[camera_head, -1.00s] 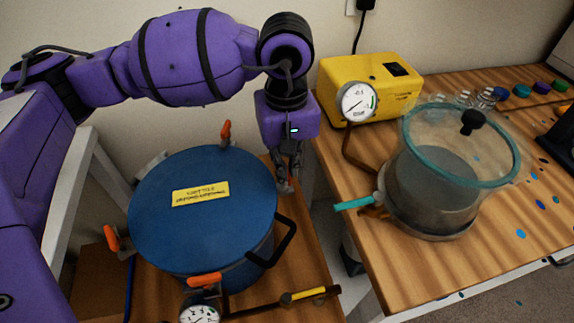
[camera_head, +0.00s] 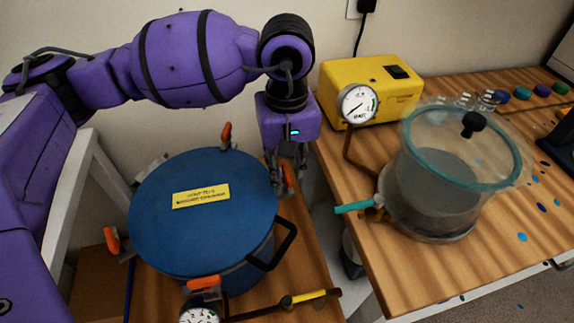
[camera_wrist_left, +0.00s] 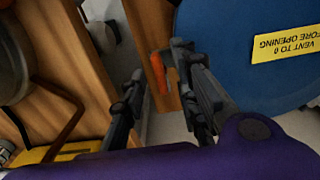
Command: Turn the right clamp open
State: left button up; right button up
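The blue pressure pot (camera_head: 215,225) stands on the left table, with a yellow label on its lid. The right clamp (camera_head: 287,175) has an orange handle standing roughly upright at the lid's right edge. My left gripper (camera_head: 287,168) points down at this clamp, its fingers spread apart. In the left wrist view, the right clamp's orange handle (camera_wrist_left: 185,72) shows between the open fingers, close to the right-hand finger. I cannot tell whether they touch. The clamp's lower part is mostly hidden. My right gripper is out of view.
Other orange clamps sit at the lid's back (camera_head: 226,133), left (camera_head: 112,240) and front (camera_head: 205,282). A black pot handle (camera_head: 275,248) sticks out below my gripper. A yellow pump (camera_head: 372,88) and a clear chamber (camera_head: 440,180) stand on the right table, across a gap.

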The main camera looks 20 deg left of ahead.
aim_at(287, 172)
pick_arm(q)
notch_tip(287, 172, up, 12)
dwell(0.4)
dwell(0.3)
